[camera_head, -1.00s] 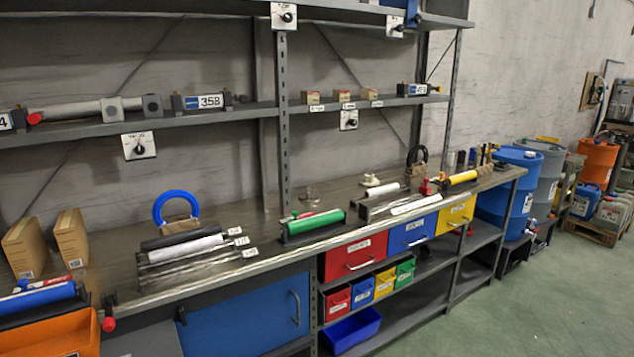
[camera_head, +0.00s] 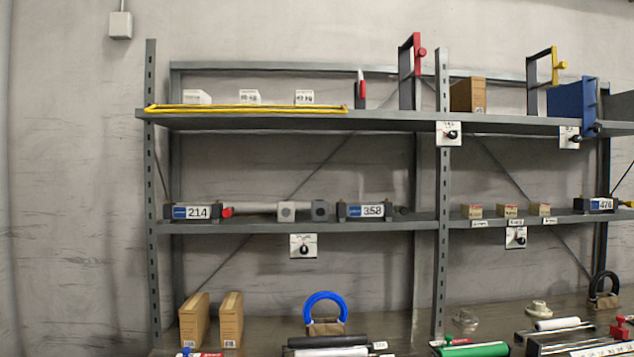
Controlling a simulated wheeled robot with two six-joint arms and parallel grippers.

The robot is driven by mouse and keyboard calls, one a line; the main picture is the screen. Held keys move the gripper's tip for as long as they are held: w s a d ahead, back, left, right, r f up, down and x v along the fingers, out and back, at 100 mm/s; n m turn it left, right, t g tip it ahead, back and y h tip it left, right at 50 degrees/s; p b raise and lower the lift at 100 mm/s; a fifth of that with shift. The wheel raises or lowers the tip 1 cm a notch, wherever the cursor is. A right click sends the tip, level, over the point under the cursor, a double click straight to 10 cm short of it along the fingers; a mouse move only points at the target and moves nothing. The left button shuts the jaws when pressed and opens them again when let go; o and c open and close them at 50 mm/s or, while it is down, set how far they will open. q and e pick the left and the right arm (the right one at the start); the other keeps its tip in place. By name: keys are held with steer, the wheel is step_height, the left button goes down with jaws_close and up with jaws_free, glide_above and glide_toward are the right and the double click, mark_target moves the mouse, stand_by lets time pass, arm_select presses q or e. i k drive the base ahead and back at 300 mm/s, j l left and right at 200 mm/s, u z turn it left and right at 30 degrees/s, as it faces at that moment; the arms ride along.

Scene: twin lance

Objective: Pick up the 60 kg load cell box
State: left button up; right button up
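Three small white boxes stand in a row on the top shelf at the left: a left white box (camera_head: 197,97), a middle white box (camera_head: 249,97) and a right white box (camera_head: 304,97). The middle and right ones have small labels that seem to end in "kg", but the numbers are too small to read surely. Three small brown boxes (camera_head: 507,211) with red-marked tops sit on the middle shelf at the right, with unreadable tags below. I cannot tell which box is the 60 kg one. Neither gripper is in view.
A yellow bar (camera_head: 245,108) runs along the top shelf's front edge before the white boxes. A steel upright (camera_head: 441,190) divides the shelves. Units marked 214 (camera_head: 197,212) and 358 (camera_head: 365,211) lie on the middle shelf. Cartons (camera_head: 194,320) and a blue ring (camera_head: 325,307) stand on the bench.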

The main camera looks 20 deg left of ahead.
mark_target(302, 97)
steer(key=u, duration=1.15)
steer(key=i+j+z, duration=0.2)
steer(key=i, duration=0.15)
steer(key=l, duration=0.1)
